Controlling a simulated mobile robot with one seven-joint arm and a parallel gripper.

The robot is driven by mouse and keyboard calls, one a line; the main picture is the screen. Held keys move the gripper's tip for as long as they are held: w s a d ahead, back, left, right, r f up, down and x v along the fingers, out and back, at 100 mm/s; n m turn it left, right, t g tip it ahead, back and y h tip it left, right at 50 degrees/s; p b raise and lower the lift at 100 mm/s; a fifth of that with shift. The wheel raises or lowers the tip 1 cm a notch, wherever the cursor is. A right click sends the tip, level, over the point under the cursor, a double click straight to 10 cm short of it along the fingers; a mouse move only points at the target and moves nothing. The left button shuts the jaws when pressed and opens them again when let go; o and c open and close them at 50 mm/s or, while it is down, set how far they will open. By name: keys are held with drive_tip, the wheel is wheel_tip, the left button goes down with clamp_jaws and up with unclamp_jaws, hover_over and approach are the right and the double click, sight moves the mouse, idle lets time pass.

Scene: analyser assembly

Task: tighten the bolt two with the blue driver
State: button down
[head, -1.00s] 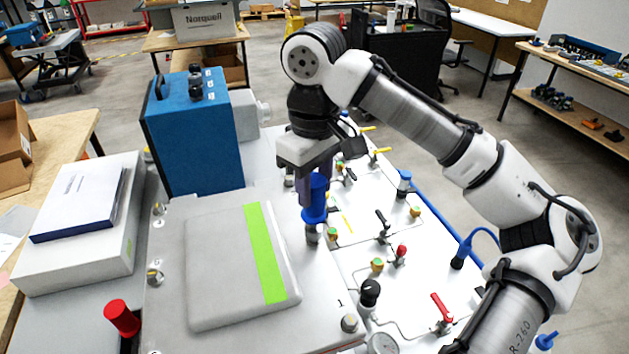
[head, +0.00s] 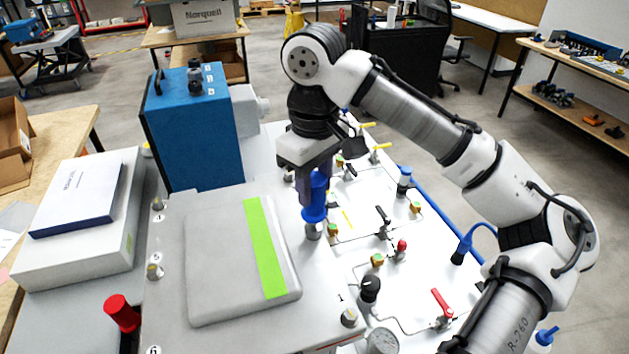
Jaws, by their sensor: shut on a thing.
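My gripper (head: 314,182) points down and is shut on the blue driver (head: 315,213), which stands upright over the grey plate. The driver's lower end is at a metal bolt (head: 313,232) on the plate's right edge, with no clear gap between them. No number can be read beside this bolt, so I cannot confirm from a label that it is bolt two. Another bolt (head: 349,317) near the front right corner has a label "1" beside it. More bolts stand along the left edge, one (head: 154,271) near a label "5".
A grey cover with a green stripe (head: 265,250) lies left of the driver. A blue box (head: 193,130) stands behind it. Valves and thin pipes, including a red-handled valve (head: 441,304), fill the white panel at right. A red-handled tool (head: 122,313) stands at front left.

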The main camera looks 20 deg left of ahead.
drive_tip(key=shift+r+m+p, duration=0.15)
drive_tip(key=shift+m+p, duration=0.35)
drive_tip(key=shift+m, duration=1.5)
drive_tip(key=m, duration=0.5)
drive_tip(key=shift+a, duration=0.1)
drive_tip(key=m, duration=0.9)
drive_tip(key=c, duration=1.1)
unclamp_jaws()
drive_tip(key=shift+f, duration=0.2)
